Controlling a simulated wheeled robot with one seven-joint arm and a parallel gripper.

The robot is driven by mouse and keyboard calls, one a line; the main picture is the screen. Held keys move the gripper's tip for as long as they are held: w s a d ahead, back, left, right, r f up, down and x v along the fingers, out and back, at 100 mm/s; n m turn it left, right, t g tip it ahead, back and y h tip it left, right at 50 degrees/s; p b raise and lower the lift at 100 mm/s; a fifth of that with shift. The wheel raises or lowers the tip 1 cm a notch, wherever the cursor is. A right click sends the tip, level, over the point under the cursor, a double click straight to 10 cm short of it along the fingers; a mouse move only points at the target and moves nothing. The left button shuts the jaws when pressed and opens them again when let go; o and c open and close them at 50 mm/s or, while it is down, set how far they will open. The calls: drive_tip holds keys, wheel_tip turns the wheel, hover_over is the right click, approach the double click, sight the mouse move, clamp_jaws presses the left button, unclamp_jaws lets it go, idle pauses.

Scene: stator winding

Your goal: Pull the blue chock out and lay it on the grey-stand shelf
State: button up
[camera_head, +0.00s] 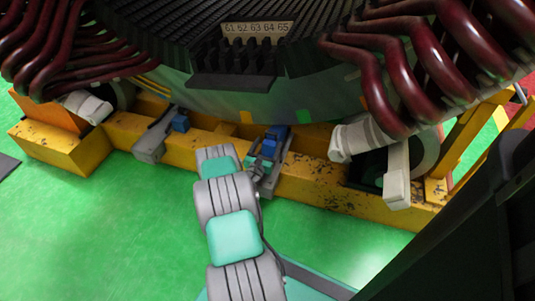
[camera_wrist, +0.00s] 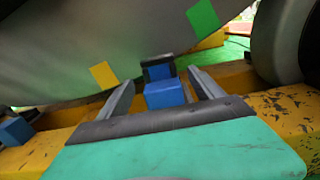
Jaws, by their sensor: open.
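A blue chock (camera_wrist: 165,95) sits between my gripper's two grey fingers in the wrist view, with a dark block just behind it. It also shows in the head view (camera_head: 278,132), on the yellow beam under the large drum. My gripper (camera_wrist: 163,80) is open, one finger on each side of the chock; I cannot tell whether either touches it. In the head view my gripper (camera_head: 268,150) is partly hidden among grey parts. A grey stand (camera_head: 150,146) to the left carries another blue block (camera_head: 181,123), which shows at the wrist view's left edge (camera_wrist: 14,131).
The yellow beam (camera_head: 315,180) runs beneath the big drum (camera_head: 285,95), which hangs close above my gripper. Dark red coils (camera_head: 395,85) and pale rollers (camera_head: 362,138) stand to the right. Open green floor (camera_head: 110,220) lies in front of the beam.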

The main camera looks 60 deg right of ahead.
sight(271, 139)
idle(0.3)
drive_tip(key=d, duration=0.2)
drive_tip(key=d+b, duration=0.1)
drive_tip(key=d, duration=0.1)
drive_tip(key=w+d+b, duration=0.1)
drive_tip(key=d, duration=0.2)
drive_tip(key=shift+f, duration=0.1)
drive_tip(key=shift+w+d, duration=0.1)
drive_tip(key=shift+d, duration=0.25)
drive_tip(key=shift+c, duration=0.5)
clamp_jaws()
